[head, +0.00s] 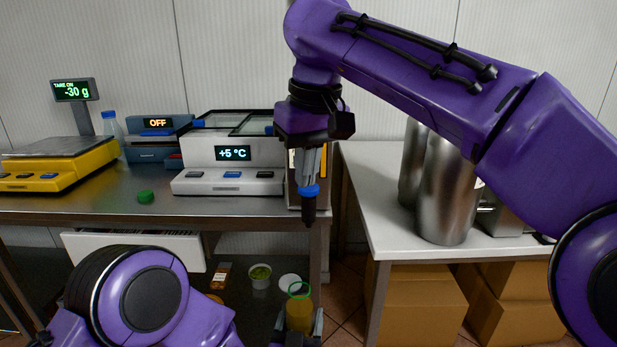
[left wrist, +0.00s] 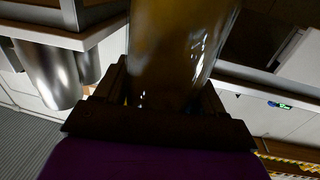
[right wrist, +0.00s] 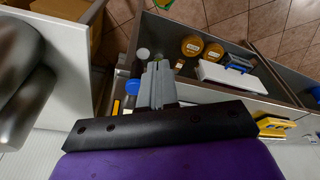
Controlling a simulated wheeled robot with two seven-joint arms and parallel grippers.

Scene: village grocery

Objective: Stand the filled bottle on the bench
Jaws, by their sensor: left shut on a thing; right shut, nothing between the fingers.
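The bottle (head: 299,314), holding amber contents and showing a green ring at its top, is in my left gripper (head: 298,336), below the steel bench's front edge. In the left wrist view the bottle (left wrist: 180,50) fills the space between the fingers; its base and full outline are cut off. The steel bench (head: 110,207) is at left. A green cap (head: 146,197) lies on it. My right gripper (head: 311,168) is shut and empty at the bench's right end, just above a blue-topped dark part (head: 309,207) that looks like a tap. The blue top (right wrist: 132,86) shows beside its fingers in the right wrist view.
The bench carries a yellow scale (head: 60,170) reading -30 g, a white unit (head: 228,183) reading +5 °C and a blue device (head: 155,140) reading OFF. A white table (head: 385,205) with steel canisters (head: 447,195) stands right. Bare bench surrounds the cap.

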